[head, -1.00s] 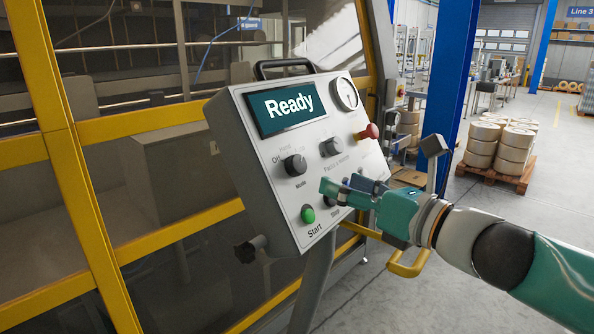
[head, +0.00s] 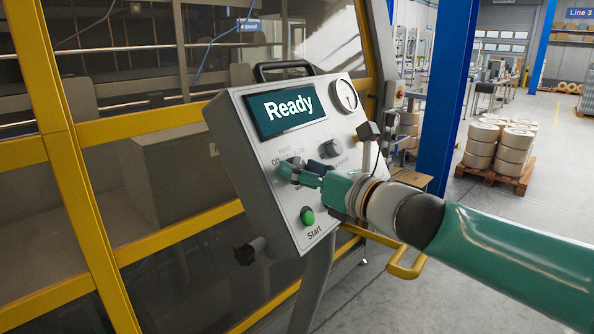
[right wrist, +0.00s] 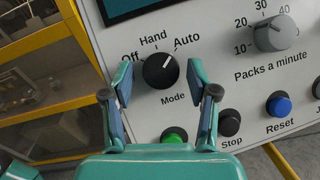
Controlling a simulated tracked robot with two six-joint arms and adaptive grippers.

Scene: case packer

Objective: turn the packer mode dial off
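The mode dial (right wrist: 160,71) is a black round knob on the grey control panel (head: 238,150). Its white pointer line aims up and right, toward the Auto label; Hand and Off are printed further left. My right gripper (right wrist: 168,82) is open, with one finger on each side of the dial and a gap showing to each. In the head view my right gripper (head: 304,172) is in front of the dial and hides most of it. The panel screen (head: 285,106) reads Ready. My left gripper is in neither view.
The green Start button (head: 307,216) is just below the gripper. The black Stop button (right wrist: 229,122), blue Reset button (right wrist: 279,105) and grey packs-a-minute dial (right wrist: 270,35) are to the right. A yellow guard frame (head: 88,190) stands behind the panel.

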